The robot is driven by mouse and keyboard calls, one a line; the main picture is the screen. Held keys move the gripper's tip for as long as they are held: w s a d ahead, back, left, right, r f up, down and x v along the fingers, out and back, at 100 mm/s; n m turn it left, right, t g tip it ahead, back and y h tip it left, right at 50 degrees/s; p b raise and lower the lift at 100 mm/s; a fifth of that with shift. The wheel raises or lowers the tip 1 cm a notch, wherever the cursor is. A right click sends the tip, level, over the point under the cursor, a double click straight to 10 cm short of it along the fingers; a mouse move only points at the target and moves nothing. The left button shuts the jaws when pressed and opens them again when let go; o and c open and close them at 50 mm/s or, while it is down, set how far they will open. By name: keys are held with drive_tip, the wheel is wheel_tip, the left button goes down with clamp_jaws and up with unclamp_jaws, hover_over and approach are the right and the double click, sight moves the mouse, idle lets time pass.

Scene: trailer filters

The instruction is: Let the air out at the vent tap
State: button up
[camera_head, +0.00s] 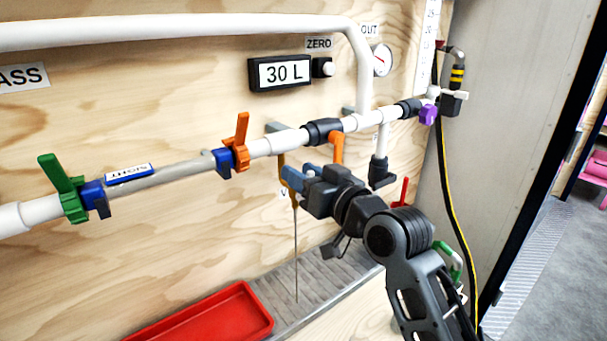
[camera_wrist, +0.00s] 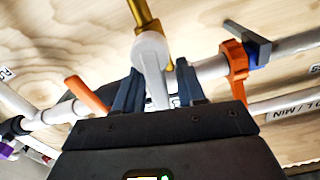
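The vent tap is a brass tube (camera_head: 282,163) under the white pipe, beside a label of which only a "V" shows. In the wrist view its brass body (camera_wrist: 144,14) comes down from the top to a pale grey lever (camera_wrist: 151,52). My gripper (camera_head: 290,176) is at the tap, its blue fingers towards the wall. In the wrist view the fingers of my gripper (camera_wrist: 157,88) stand on either side of the lever, with a gap showing on the right. A thin brownish line (camera_head: 296,255) runs straight down below the tap; whether stream or tube I cannot tell.
A display (camera_head: 283,73) reads 30 L, with a ZERO button (camera_head: 323,67) beside it. Green (camera_head: 63,188), orange (camera_head: 240,143) and purple (camera_head: 428,114) valve handles sit along the pipe. A red tray (camera_head: 215,313) lies below, left of a grey metal strip (camera_head: 325,283).

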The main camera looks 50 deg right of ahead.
clamp_jaws()
drive_tip(key=shift+d+m, duration=0.1)
drive_tip(key=shift+m, duration=0.2)
drive_tip(key=d+f+m+p, duration=0.1)
drive_tip(key=m+p, duration=0.1)
drive_tip(key=m, duration=0.3)
drive_tip(key=d+f+m+p, duration=0.1)
drive_tip(key=m+p, duration=0.2)
drive_tip(key=m, duration=0.2)
drive_tip(key=s+d+f+m+p, duration=0.1)
drive_tip(key=m+p, duration=0.1)
drive_tip(key=m, duration=0.3)
drive_tip(key=shift+f+p, duration=0.35)
drive_tip(key=shift+f+m, duration=0.1)
drive_tip(key=shift+m, duration=0.2)
drive_tip(key=shift+o, duration=0.5)
unclamp_jaws()
